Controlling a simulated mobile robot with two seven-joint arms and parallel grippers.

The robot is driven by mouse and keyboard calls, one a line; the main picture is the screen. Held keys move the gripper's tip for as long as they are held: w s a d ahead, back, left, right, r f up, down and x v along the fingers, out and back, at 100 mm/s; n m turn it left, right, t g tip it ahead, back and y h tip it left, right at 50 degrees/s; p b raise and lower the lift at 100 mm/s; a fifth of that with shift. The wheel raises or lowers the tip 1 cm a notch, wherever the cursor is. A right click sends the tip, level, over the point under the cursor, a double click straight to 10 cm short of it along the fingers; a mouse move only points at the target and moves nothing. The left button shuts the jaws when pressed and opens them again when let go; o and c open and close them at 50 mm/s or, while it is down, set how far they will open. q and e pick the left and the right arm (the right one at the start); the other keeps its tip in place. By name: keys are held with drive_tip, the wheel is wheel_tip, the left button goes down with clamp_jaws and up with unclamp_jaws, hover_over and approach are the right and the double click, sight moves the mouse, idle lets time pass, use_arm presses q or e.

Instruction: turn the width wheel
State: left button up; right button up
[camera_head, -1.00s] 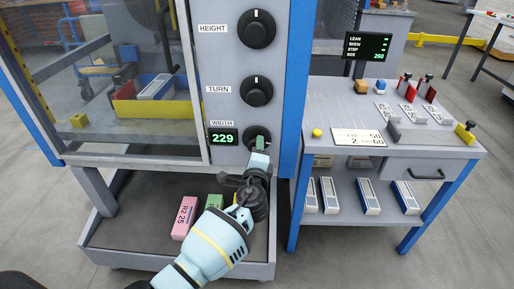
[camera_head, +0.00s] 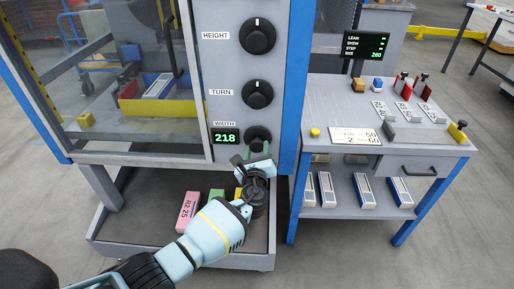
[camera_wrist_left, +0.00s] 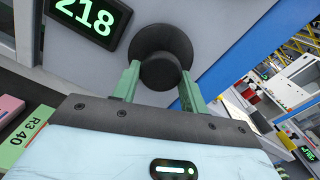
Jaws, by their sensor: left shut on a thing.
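The width wheel (camera_head: 257,138) is the lowest of three black wheels on the grey panel, under the WIDTH label. The display (camera_head: 226,137) beside it reads 218. My left gripper (camera_head: 259,152) is at the wheel from below, its green fingers on either side of the knob. In the left wrist view the wheel (camera_wrist_left: 160,52) shows with its round hub between the two fingers (camera_wrist_left: 158,82), which are shut on it. The gripper partly hides the wheel in the head view. My right gripper is not in view.
The height wheel (camera_head: 257,36) and turn wheel (camera_head: 257,94) sit above. A pink block (camera_head: 187,211) and green block (camera_head: 216,194) lie on the lower shelf. To the right stands a table (camera_head: 330,95) with a screen (camera_head: 365,45) and levers.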

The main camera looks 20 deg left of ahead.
use_arm(q)
drive_tip(key=m+p, duration=0.2)
drive_tip(key=m, duration=0.3)
drive_tip(key=shift+a+r, duration=0.1)
drive_tip(key=shift+a, duration=0.05)
drive_tip(key=shift+m+p, duration=0.5)
drive_tip(key=shift+m, duration=1)
drive_tip(key=o, duration=0.9)
drive_tip(key=shift+o, duration=0.2)
drive_tip(key=shift+s, duration=0.1)
